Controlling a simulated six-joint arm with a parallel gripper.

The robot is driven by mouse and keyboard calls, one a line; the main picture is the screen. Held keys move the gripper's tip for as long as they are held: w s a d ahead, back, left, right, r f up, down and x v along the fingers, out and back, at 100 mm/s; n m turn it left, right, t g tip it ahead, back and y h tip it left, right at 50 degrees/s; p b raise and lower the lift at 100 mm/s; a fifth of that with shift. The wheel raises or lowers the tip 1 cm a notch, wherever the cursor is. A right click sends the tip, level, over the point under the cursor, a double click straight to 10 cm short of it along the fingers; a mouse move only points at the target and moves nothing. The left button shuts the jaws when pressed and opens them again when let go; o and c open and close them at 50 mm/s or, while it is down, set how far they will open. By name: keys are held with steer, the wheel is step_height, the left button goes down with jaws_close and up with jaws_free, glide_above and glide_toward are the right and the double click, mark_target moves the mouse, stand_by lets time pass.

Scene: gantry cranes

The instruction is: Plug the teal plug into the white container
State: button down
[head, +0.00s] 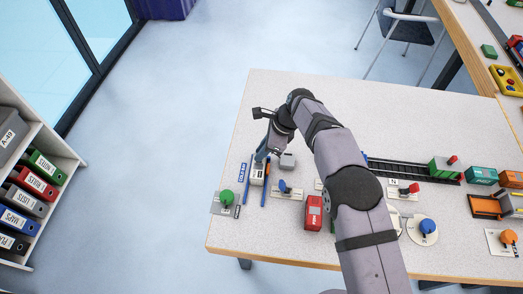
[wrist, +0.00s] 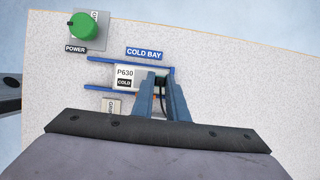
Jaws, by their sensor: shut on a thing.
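The white container (head: 257,174), marked P630 and COLD, sits between two blue rails in the bay labelled COLD BAY. In the wrist view the white container (wrist: 125,76) lies just left of the fingertips. My gripper (head: 263,154) is low over the container's far end, fingers pointing down. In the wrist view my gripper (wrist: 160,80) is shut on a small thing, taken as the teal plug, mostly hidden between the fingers. A dark cable-like strip shows between them. Whether the plug touches the container's socket cannot be told.
A green POWER knob (head: 226,197) stands left of the bay. A grey block (head: 287,161) is close to the right of my gripper. A blue knob (head: 284,187) and a red container (head: 313,212) stand nearer the front. The table's far left is clear.

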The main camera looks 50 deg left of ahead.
steer(key=shift+f, duration=0.1)
stand_by(0.3)
steer(key=c, duration=1.2)
jaws_free()
steer(key=shift+r+p, duration=2.55)
steer(key=shift+r, duration=0.95)
